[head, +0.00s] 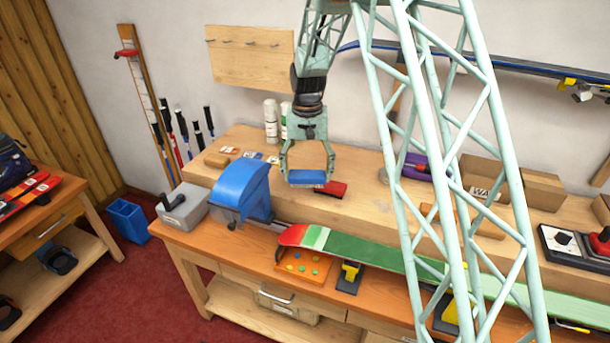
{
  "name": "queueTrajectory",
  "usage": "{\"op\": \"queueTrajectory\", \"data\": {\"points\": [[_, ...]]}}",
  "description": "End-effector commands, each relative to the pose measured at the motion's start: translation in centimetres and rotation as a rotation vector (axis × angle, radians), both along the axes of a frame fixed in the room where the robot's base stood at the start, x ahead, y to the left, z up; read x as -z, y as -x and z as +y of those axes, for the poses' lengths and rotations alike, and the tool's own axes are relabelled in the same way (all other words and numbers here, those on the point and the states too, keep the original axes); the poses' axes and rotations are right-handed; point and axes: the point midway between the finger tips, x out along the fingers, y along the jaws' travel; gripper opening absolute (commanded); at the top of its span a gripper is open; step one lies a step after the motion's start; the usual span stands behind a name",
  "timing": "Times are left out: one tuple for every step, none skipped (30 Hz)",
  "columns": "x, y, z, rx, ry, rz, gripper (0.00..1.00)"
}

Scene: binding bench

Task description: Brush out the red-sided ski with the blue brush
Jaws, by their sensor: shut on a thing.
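My gripper (308,173) is shut on a blue brush (307,177), with a finger at each end of it. It holds the brush over the raised back shelf of the bench, close to a red brush (331,189); I cannot tell if they touch. A ski (370,250) with a green face, a pale band and a red tip lies along the bench in front, on yellow-and-black supports (348,277). My gripper is behind and above its tip end. My arm's lattice hides part of the ski, and its side edges are too small to judge.
A blue-hooded machine (242,190) and a grey box (182,207) stand at the bench's left end. A purple item (415,166) and cardboard boxes (485,178) stand on the shelf. A red ski (28,196) lies on the left table. Blue skis (500,63) hang on the wall.

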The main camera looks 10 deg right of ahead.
Motion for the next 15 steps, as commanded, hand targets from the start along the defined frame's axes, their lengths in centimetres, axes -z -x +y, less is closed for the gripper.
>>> {"op": "queueTrajectory", "data": {"points": [[0.5, 0.5, 0.0, -0.017, 0.001, -0.002, 0.62], [0.6, 0.9, 0.0, -0.029, 0.0, -0.001, 0.62], [0.7, 1.3, 0.0, -0.044, 0.0, -0.001, 0.62], [0.8, 1.6, 0.0, -0.055, 0.0, -0.001, 0.62], [0.9, 2.0, 0.0, -0.068, 0.001, -0.002, 0.62], [1.0, 2.5, 0.0, -0.083, 0.001, -0.002, 0.62], [1.1, 2.8, 0.0, -0.095, 0.001, -0.002, 0.62], [1.3, 3.1, 0.0, -0.106, 0.001, -0.002, 0.62], [1.4, 3.6, 0.0, -0.122, 0.0, -0.001, 0.62], [1.5, 3.9, 0.0, -0.134, 0.0, -0.001, 0.62], [1.6, 4.3, 0.0, -0.145, 0.0, -0.001, 0.62], [1.7, 4.7, 0.0, -0.161, 0.0, -0.001, 0.62], [1.9, 5.1, 0.0, -0.171, 0.0, -0.001, 0.62], [2.0, 5.4, 0.0, -0.182, 0.0, 0.0, 0.62], [2.0, 5.8, 0.0, -0.196, 0.0, -0.001, 0.62]]}}
